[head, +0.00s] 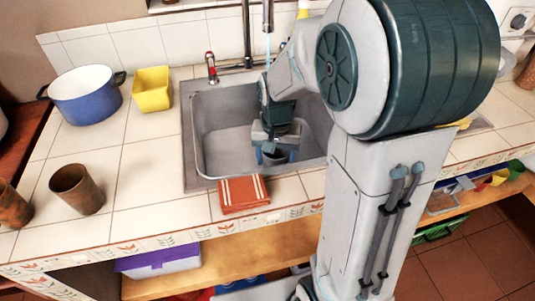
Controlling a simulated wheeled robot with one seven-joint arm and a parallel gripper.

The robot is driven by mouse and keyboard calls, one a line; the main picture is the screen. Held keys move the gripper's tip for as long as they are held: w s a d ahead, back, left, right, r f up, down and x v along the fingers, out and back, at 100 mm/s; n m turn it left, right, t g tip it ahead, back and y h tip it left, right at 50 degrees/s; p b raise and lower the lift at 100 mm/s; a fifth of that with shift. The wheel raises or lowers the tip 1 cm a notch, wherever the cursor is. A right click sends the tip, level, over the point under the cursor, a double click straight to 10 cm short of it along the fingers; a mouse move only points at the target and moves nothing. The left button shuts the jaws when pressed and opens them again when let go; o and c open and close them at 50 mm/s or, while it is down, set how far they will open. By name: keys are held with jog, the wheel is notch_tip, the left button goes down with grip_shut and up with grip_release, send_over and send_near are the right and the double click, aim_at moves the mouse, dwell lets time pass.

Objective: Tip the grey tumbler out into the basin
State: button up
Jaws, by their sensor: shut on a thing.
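My gripper (276,143) hangs over the front part of the steel basin (220,105), pointing down. It is shut on the grey tumbler (277,158), of which only a small dark part shows below and between the fingers. The fingers and my arm hide most of the tumbler, so I cannot tell its tilt or what is in it. My arm also covers the basin's right side. The visible basin floor on the left looks empty.
A blue pot (86,97) and a yellow container (152,89) stand left of the basin. Two brown cups (77,190) (12,207) stand at the front left. The faucet (247,40) rises behind.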

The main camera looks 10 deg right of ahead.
aim_at(271, 157)
notch_tip(271, 157, down, 4)
jog(key=shift+f+b, duration=0.25)
jog(key=shift+b, duration=0.05)
jog(key=w, duration=0.3)
jog(key=shift+w+f, duration=0.25)
jog(key=shift+f, duration=0.05)
jog(key=shift+w, duration=0.6)
jog(key=w, duration=0.3)
jog(key=shift+w+p, duration=0.25)
jog(key=shift+p, duration=0.05)
jog(key=shift+s+f, duration=0.1)
jog(key=shift+f, duration=0.45)
